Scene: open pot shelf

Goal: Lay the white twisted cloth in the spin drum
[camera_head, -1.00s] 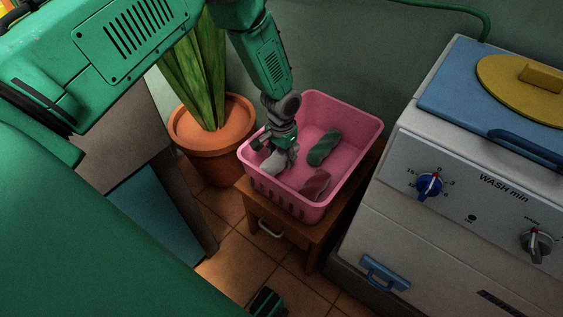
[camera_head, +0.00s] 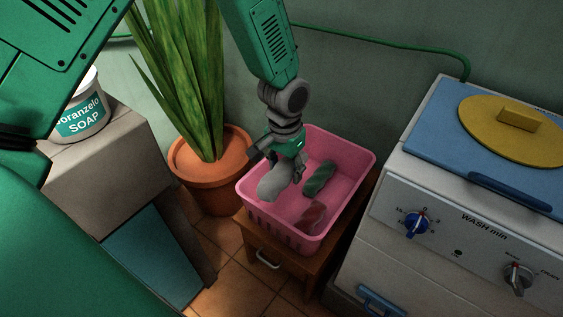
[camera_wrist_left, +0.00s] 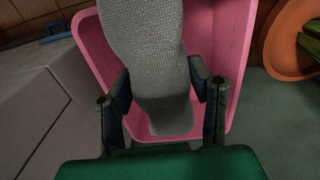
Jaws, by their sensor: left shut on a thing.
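The white twisted cloth, greyish in this light, (camera_head: 274,183) hangs from my left gripper (camera_head: 287,163) over the left part of a pink basket (camera_head: 352,162). In the left wrist view the woven cloth (camera_wrist_left: 150,55) lies between the two fingers of my left gripper (camera_wrist_left: 161,90), which are shut on it. The washing machine (camera_head: 380,245) stands to the right, with a yellow round lid (camera_head: 500,140) on its blue top. No drum opening shows. My right gripper is not in view.
A dark green cloth (camera_head: 320,177) and a red cloth (camera_head: 312,216) lie in the basket, which stands on a wooden stool (camera_head: 290,260). A potted plant (camera_head: 205,175) stands left of it. A soap tub (camera_head: 80,115) is at far left. A green hose (camera_head: 400,63) runs along the wall.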

